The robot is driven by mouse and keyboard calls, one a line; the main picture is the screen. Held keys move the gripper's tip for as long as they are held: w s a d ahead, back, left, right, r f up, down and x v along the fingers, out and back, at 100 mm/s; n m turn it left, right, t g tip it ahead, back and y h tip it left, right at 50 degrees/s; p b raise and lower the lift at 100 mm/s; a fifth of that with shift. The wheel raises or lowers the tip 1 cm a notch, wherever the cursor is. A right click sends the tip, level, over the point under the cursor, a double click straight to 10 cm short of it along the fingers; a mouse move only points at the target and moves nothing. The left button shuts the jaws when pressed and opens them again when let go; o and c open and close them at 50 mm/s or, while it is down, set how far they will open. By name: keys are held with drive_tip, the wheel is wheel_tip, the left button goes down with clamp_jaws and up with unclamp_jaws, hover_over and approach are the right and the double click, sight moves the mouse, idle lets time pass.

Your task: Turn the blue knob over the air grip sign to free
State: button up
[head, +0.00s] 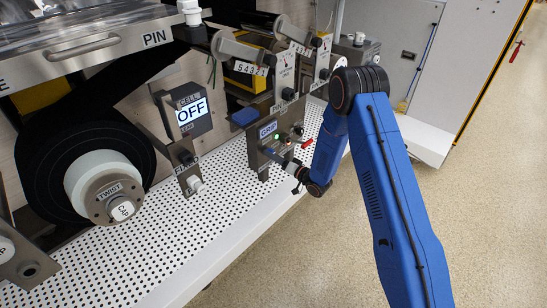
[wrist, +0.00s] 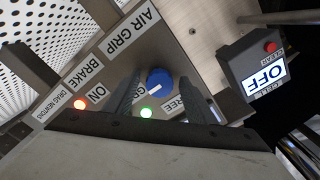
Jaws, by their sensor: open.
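In the wrist view, the blue knob (wrist: 159,79) sits on a grey panel beside the AIR GRIP sign (wrist: 133,29). Its white pointer line slants toward the partly covered GRIP label (wrist: 138,91). The FREE label (wrist: 176,104) is on the other side, partly behind a finger. My gripper (wrist: 160,82) is open, with one finger on each side of the knob. I cannot tell whether the fingers touch it. The knob cannot be made out there.
A red lever (head: 307,143) is close to my wrist. An OFF display (head: 191,111) stands left. The perforated white bench (head: 120,260) is bare in front.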

drive_tip(key=c, duration=1)
drive_tip(key=shift+c, duration=0.2)
drive_tip(key=shift+n, duration=0.3)
drive_tip(key=shift+w+d+n, duration=0.1)
drive_tip(key=shift+n, duration=4.2)
drive_tip(key=shift+w+d+n, duration=0.1)
drive_tip(key=shift+n, duration=4.2)
drive_tip(key=o, duration=1)
